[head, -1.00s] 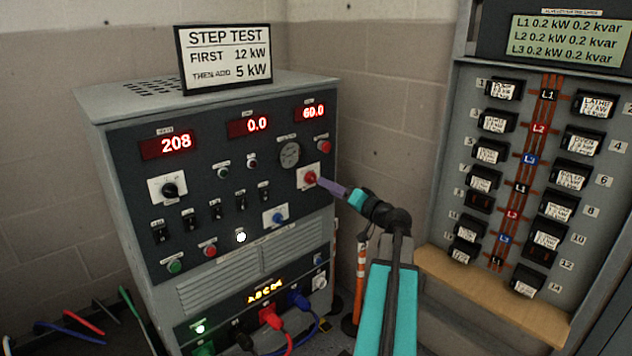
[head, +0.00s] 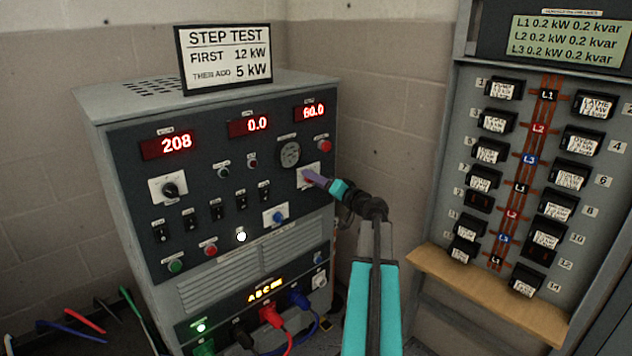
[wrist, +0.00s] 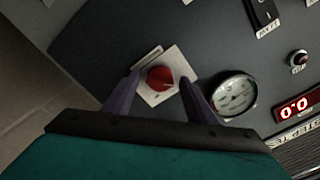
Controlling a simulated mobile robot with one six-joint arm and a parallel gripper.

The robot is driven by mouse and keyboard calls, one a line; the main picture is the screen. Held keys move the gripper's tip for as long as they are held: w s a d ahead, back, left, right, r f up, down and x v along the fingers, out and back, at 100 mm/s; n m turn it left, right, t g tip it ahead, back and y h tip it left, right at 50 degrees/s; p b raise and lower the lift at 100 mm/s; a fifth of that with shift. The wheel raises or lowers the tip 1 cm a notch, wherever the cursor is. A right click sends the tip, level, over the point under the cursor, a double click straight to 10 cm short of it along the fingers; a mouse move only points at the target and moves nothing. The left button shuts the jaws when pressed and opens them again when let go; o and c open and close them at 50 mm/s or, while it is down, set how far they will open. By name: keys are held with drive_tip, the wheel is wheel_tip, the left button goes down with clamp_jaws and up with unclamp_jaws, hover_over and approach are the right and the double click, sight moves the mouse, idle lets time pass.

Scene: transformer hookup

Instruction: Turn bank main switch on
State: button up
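A red rotary knob on a white square plate sits on the front of the grey load bank cabinet. In the wrist view the red knob (wrist: 160,78) is between the two purple fingers of my gripper (wrist: 160,84). The fingers are apart, one on each side, with gaps to the knob. In the head view my gripper (head: 311,179) reaches in from the right and hides most of the knob; its plate (head: 313,169) shows behind the fingertips. I cannot read a label for the knob. The displays read 208, 0.0 and 60.0.
A gauge (head: 289,153) and a red button (head: 324,146) are close to the knob. A blue knob (head: 279,217) and several black toggles are lower. A breaker panel (head: 470,150) stands right. Cables (head: 290,318) leave the cabinet's bottom.

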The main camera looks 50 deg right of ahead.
drive_tip(key=c, duration=0.9)
drive_tip(key=shift+m, duration=0.4)
drive_tip(key=m+p, duration=0.5)
drive_tip(key=m, duration=1.2)
drive_tip(key=shift+p, duration=0.4)
